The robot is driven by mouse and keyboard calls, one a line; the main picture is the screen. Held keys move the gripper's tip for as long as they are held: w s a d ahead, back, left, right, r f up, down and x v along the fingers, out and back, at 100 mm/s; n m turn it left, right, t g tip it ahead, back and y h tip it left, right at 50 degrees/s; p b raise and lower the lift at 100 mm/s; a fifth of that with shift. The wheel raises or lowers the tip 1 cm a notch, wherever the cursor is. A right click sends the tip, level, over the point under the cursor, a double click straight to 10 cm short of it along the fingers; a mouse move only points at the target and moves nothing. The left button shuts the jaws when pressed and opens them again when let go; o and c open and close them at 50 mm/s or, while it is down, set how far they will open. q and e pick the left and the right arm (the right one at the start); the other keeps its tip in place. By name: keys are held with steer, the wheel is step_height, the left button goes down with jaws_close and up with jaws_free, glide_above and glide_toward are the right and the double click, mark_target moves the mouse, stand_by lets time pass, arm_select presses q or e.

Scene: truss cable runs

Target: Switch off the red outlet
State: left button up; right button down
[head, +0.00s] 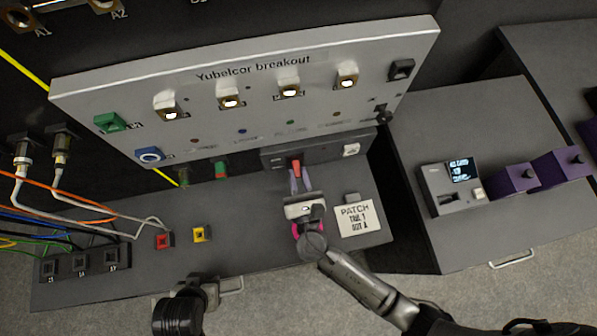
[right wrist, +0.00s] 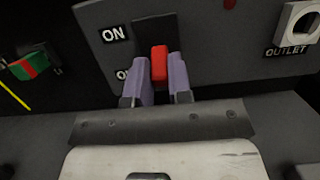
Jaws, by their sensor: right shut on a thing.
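The red outlet switch lever (head: 297,167) sits on the dark grey box below the "Yubelcor breakout" panel. In the right wrist view the red lever (right wrist: 159,65) sticks out of a black slot, with "ON" beside the slot's upper part. A lower label starting with "O" is partly hidden by a finger. My right gripper (head: 300,182) is shut on the lever, its two lavender fingers (right wrist: 160,82) on either side. The lever's end is toward the lower part of the slot. A white socket marked "OUTLET" (right wrist: 298,24) is to the right.
The light grey breakout panel (head: 240,75) rises behind the switch box. A white "PATCH" card (head: 355,218) lies right of my right gripper. Red (head: 164,240) and yellow (head: 201,233) blocks and cables lie to the left. A grey device with a screen (head: 450,187) stands at right.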

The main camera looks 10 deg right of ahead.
steer(key=c, duration=1)
jaws_free()
steer(key=shift+c, duration=0.2)
steer(key=r+v, duration=0.1)
steer(key=v, duration=1)
steer(key=r+v, duration=0.1)
steer(key=v, duration=0.4)
steer(key=shift+s+r, duration=0.3)
steer(key=shift+s, duration=0.4)
